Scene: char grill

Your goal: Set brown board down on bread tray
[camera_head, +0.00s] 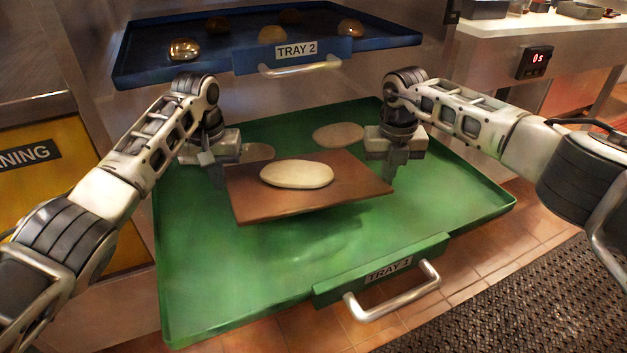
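The brown board (300,203) is a flat rectangle with a pale oval dough piece (297,174) on it. It appears level or slightly tilted, over the green tray (230,285) labelled TRAY 1; a faint dark patch shows on the tray below it. My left gripper (217,176) is at the board's left edge and my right gripper (390,170) at its right edge. Both seem to hold the board between them, though the fingertips are partly hidden. Whether the board touches the tray is hard to tell.
Two more pale dough pieces lie on the green tray behind the board, one at right (338,135) and one at left (257,152). A blue tray (150,70) labelled TRAY 2, with several brown buns, sits above and behind. The green tray's front is clear.

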